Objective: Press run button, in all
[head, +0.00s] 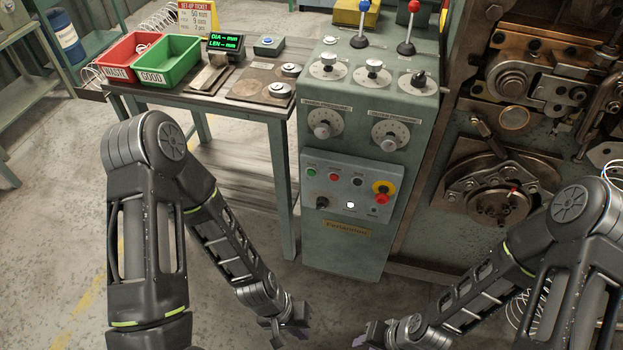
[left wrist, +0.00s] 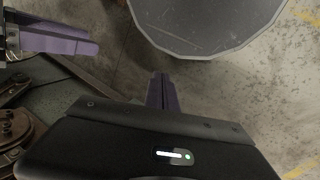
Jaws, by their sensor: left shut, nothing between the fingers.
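The grey-green control cabinet (head: 345,245) stands in the middle of the head view. Its grey button panel (head: 333,190) carries a green button (head: 311,173), a red button (head: 334,177), a dark button (head: 357,181), a white lit button (head: 350,204) and a red stop knob on yellow (head: 382,190). The labels are too small to read. My left gripper (head: 287,337) is low in front of the cabinet, apart from the panel. Its purple fingers (left wrist: 161,92) are shut and empty in the left wrist view. My right gripper (head: 372,338) is low, right of it; its jaws are unclear.
A bench with a red bin (head: 133,58), a green bin (head: 172,62) and a digital readout (head: 226,42) stands left of the cabinet. Dials and two levers (head: 362,25) top the cabinet. The coiler machine (head: 500,190) stands at right. Floor before the cabinet is clear.

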